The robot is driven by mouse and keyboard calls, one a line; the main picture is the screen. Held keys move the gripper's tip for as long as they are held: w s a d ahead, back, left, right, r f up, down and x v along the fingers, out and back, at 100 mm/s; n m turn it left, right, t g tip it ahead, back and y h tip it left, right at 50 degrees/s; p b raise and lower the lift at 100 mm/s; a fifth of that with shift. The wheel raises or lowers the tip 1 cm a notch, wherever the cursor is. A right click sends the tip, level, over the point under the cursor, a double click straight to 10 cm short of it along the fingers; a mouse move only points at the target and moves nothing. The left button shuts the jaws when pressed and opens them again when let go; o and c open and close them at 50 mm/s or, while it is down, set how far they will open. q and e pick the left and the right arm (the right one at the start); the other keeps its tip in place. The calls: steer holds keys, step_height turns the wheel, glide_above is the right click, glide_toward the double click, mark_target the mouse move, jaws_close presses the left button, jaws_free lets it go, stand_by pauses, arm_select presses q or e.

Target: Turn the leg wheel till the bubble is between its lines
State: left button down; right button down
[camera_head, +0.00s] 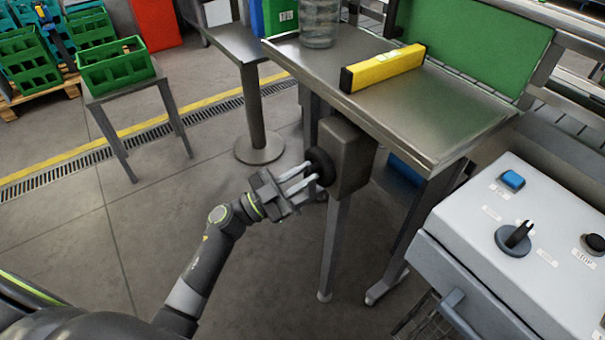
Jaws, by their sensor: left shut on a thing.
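The leg wheel (321,166) is a dark round knob on the side of a grey box (347,157) under the steel table's near left corner. My left gripper (312,178) reaches it from the left, its two pale fingers shut on the wheel's rim. A yellow spirit level (384,68) lies on the steel table (440,120). Its vial is a small pale patch on top, and the bubble is too small to make out. My right gripper is not in view.
A clear jar (319,22) stands at the table's back left. A white control box (520,250) with a blue button and black knob is at right. A green crate (115,66) sits on a stand at left.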

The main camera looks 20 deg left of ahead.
arm_select(q)
steer(key=m+g+p, duration=0.1)
steer(key=m, duration=0.3)
steer(key=m+g, duration=0.2)
steer(key=m, duration=0.1)
steer(key=shift+a+r+m+g+h+p, duration=0.1)
steer(key=shift+m+g+h+p, duration=0.2)
steer(key=shift+m+h+p, duration=0.1)
steer(key=m+g, duration=0.1)
steer(key=m, duration=0.1)
steer(key=m+g+p, duration=0.1)
steer(key=m, duration=0.2)
steer(key=shift+y, duration=0.3)
steer(key=shift+m, duration=0.4)
steer(key=c, duration=1.4)
jaws_free()
steer(key=shift+o, duration=0.2)
steer(key=b+v, duration=0.3)
steer(key=v, duration=1.4)
steer(key=shift+a+b, duration=0.25)
steer(key=shift+b, duration=0.15)
